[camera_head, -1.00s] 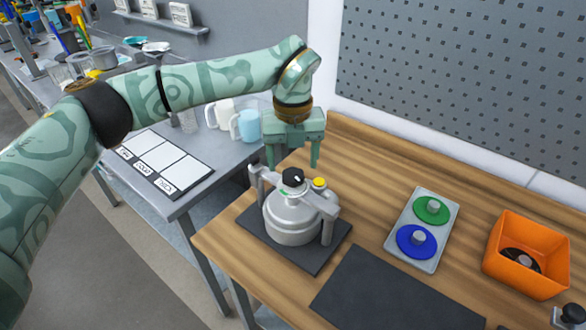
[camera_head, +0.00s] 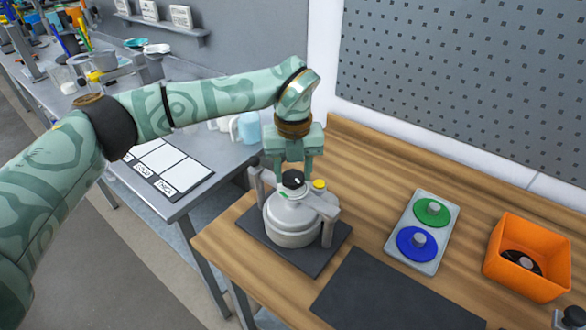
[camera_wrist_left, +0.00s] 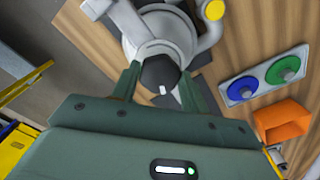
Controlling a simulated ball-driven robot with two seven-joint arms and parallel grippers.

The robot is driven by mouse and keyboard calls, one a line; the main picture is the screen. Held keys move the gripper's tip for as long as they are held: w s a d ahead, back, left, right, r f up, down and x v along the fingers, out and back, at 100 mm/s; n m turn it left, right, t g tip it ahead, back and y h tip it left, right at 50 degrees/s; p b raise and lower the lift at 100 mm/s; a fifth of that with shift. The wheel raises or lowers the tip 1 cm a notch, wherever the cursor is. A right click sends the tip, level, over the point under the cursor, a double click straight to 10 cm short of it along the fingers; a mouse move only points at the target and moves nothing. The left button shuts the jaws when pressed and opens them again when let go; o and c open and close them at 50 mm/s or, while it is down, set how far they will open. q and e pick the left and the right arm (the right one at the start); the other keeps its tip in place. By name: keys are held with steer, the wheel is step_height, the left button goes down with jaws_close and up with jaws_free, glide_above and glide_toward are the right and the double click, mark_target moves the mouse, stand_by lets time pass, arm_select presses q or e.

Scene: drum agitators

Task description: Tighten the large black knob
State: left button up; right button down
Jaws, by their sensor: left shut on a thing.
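The large black knob (camera_head: 293,179) sits on top of the grey drum agitator (camera_head: 292,222), which stands upright on a dark mat (camera_head: 262,245). My left gripper (camera_head: 293,176) comes down from above with its fingers on either side of the knob. In the left wrist view the knob (camera_wrist_left: 160,73) sits between the two green fingers (camera_wrist_left: 157,80), which are shut on it. A white mark shows on the knob. A small yellow knob (camera_head: 319,184) is beside it on the agitator; it also shows in the left wrist view (camera_wrist_left: 214,10). My right gripper is not in view.
A grey tray (camera_head: 408,246) with a green disc (camera_head: 428,214) and a blue disc (camera_head: 411,246) lies to the right. An orange bin (camera_head: 513,285) with a dark round part stands farther right. A bare dark mat (camera_head: 375,295) lies in front.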

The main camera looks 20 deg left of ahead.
arm_select(q)
steer(key=m+p, duration=0.2)
steer(key=m, duration=0.1)
steer(key=shift+r, duration=0.25)
steer(key=m+p, duration=0.2)
steer(key=m, duration=0.1)
steer(key=shift+m+p, duration=0.3)
steer(key=m+p, duration=0.2)
steer(key=m, duration=0.2)
steer(key=shift+d, duration=0.1)
steer(key=shift+w+m+p, duration=0.1)
steer(key=shift+m+p, duration=0.35)
steer(key=shift+m, duration=1.45)
steer(key=o, duration=0.8)
steer(key=shift+c, duration=0.2)
steer(key=shift+o, duration=1.2)
steer(key=shift+f, duration=0.1)
